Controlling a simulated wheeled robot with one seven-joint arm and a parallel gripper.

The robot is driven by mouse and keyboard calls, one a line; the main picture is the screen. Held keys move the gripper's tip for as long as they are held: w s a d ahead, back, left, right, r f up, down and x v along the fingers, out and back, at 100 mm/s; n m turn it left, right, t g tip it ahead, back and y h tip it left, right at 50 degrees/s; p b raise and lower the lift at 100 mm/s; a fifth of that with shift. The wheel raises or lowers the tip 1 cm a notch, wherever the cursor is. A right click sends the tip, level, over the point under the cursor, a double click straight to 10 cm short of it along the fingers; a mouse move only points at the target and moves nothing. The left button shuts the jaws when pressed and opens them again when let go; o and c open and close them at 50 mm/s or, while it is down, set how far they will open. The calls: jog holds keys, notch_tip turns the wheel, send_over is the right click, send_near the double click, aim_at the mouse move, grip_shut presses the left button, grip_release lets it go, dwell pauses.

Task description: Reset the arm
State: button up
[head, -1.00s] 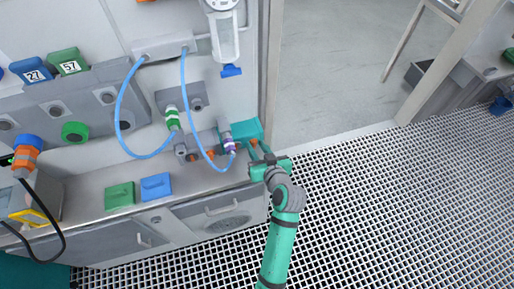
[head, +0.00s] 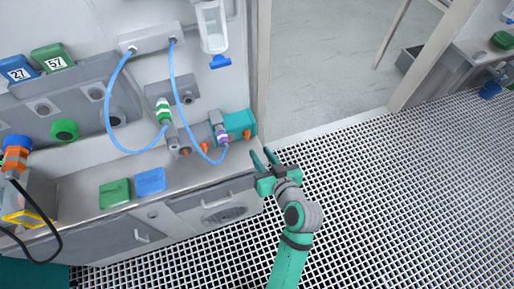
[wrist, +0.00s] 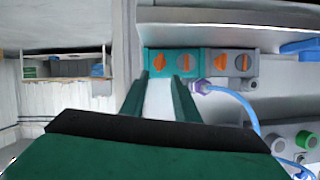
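My gripper (head: 268,160) is at the end of my green and grey arm, over the grated floor just right of the counter. Its two fingers stand apart with nothing between them. In the wrist view the open fingers (wrist: 160,92) point toward a teal block (wrist: 174,58) with orange knobs. The teal block also shows in the head view (head: 239,124), at the right end of a row of grey fittings on the counter. A visible gap separates my gripper from the block.
A blue hose (head: 180,105) with a purple connector (head: 222,138) hangs beside the block. A door post (head: 262,70) stands behind. The grated floor (head: 400,190) to the right is clear.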

jog(key=shift+s+d+r, duration=0.1)
jog(key=shift+s, duration=0.2)
dwell(0.4)
jog(key=s+f+m+h, duration=0.3)
jog(key=s+f+h, duration=0.35)
jog(key=s, duration=0.75)
jog(key=s+a+r+t, duration=0.1)
jog(key=s+r, duration=0.1)
jog(key=s, duration=0.5)
jog(key=s+a+r+t+y, duration=0.1)
jog(key=s+a+r, duration=0.1)
jog(key=s, duration=0.5)
jog(key=shift+s+a+n+t, duration=0.2)
jog(key=shift+s+n+t, duration=0.1)
jog(key=shift+t, duration=0.1)
